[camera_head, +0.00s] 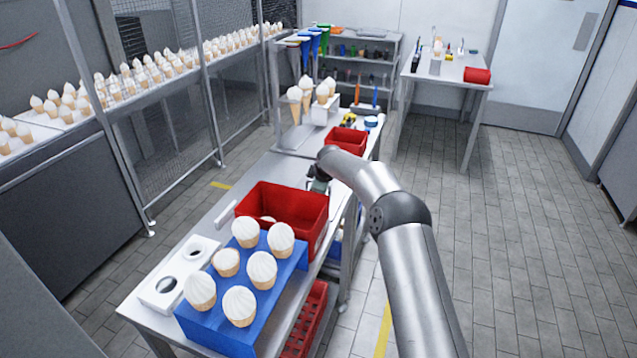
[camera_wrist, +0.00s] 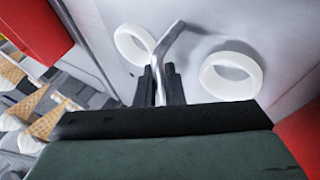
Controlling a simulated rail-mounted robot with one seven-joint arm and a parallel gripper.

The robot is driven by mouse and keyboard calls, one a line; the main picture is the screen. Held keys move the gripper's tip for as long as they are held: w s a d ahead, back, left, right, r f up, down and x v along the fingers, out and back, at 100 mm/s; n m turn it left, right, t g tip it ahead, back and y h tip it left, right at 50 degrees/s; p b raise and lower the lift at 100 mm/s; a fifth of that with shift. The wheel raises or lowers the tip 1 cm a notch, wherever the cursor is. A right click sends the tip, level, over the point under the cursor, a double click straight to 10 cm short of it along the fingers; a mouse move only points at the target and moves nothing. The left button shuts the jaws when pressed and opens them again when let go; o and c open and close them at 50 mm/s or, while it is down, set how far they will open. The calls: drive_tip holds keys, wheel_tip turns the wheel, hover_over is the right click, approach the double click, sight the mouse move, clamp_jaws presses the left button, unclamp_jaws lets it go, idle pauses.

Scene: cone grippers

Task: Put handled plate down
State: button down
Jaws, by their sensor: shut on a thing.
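My gripper (camera_wrist: 162,82) is shut on the bent metal handle (camera_wrist: 170,42) of the handled plate. Two white rings (camera_wrist: 231,76) show beside the handle in the wrist view, one on each side, over a pale grey surface. I cannot tell where the plate ends and the tabletop begins, or whether they touch. In the head view my gripper (camera_head: 318,183) is over the right side of the long table, between the large and small red bins. The held plate is not clearly visible there.
The large red bin (camera_head: 280,201) stands close in front of my gripper, the small red bin (camera_head: 347,137) behind it. A blue block (camera_head: 215,321) with several cones and a white two-hole block (camera_head: 160,290) occupy the near end. Bare tabletop (camera_head: 255,175) shows left of my gripper.

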drive_tip(key=shift+r, duration=0.1)
drive_tip(key=c, duration=1.9)
unclamp_jaws()
drive_tip(key=shift+f, duration=0.2)
drive_tip(key=o, duration=0.4)
drive_tip(key=shift+c, duration=0.2)
drive_tip(key=shift+r, duration=0.15)
drive_tip(key=shift+s+r, duration=0.1)
drive_tip(key=shift+r, duration=0.15)
drive_tip(key=b+v, duration=0.3)
drive_tip(key=v, duration=0.9)
drive_tip(key=s+d+r+m+g+h, duration=0.15)
drive_tip(key=s+d, duration=0.25)
drive_tip(key=s, duration=0.4)
drive_tip(key=s+d+r+m+g+h, duration=0.1)
drive_tip(key=s+d+r+m, duration=0.2)
drive_tip(key=s, duration=0.4)
drive_tip(key=s+d+f+m+g, duration=0.1)
drive_tip(key=s+d+f+m, duration=0.1)
drive_tip(key=s, duration=1)
drive_tip(key=s+d+f+m+g, duration=0.1)
drive_tip(key=s+d+m, duration=0.4)
drive_tip(key=s, duration=0.7)
drive_tip(key=s+d+f+m+g, duration=0.2)
drive_tip(key=s+d+f+m, duration=0.1)
drive_tip(key=s, duration=0.9)
drive_tip(key=shift+d+m, duration=0.65)
drive_tip(key=shift+d, duration=0.3)
